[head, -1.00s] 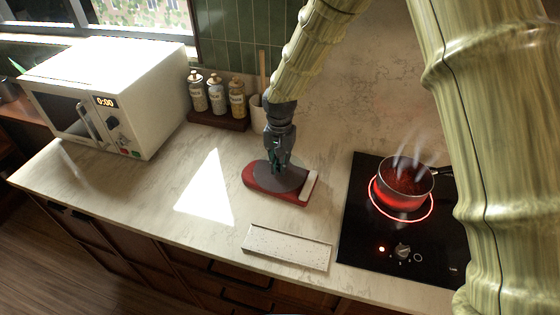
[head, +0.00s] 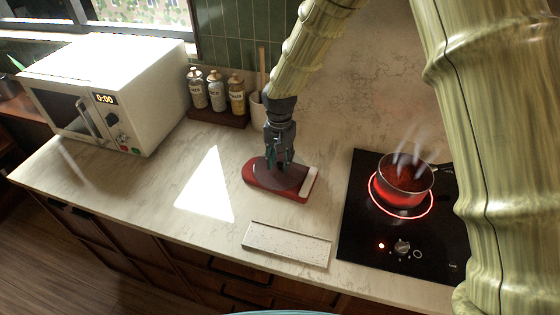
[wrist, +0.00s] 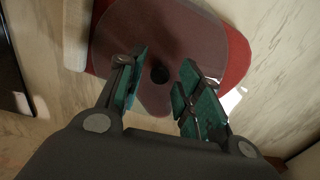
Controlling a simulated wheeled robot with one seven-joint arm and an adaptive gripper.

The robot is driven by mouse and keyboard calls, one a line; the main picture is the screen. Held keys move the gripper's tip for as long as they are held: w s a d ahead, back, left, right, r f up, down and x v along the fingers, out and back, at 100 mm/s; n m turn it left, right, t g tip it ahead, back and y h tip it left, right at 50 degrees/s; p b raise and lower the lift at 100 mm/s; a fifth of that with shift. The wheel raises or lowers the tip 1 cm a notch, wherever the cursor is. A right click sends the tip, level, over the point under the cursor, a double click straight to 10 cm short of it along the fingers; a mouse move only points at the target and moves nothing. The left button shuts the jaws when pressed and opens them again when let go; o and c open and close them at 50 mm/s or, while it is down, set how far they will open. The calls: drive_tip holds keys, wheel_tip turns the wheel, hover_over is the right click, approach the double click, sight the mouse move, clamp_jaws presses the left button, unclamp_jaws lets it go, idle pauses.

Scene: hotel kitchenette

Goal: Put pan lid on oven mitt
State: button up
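The red oven mitt (head: 258,182) lies flat on the counter, with a pale cuff at its right end; it also shows in the wrist view (wrist: 237,62). The round, see-through brownish pan lid (head: 289,182) lies over the mitt. My gripper (head: 281,163) points down just over the lid. In the wrist view my gripper (wrist: 163,68) is open, its fingers apart on either side of the knob, with visible gaps.
A steaming red-filled pot (head: 405,178) sits on a glowing burner of the black cooktop (head: 365,235) at right. A pale speckled slab (head: 287,244) lies in front of the mitt. Spice jars (head: 216,91) and a microwave (head: 110,90) stand left. Counter left of the mitt is clear.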

sight(280, 163)
wheel_tip(280, 163, up, 12)
drive_tip(key=b, duration=0.3)
idle(0.5)
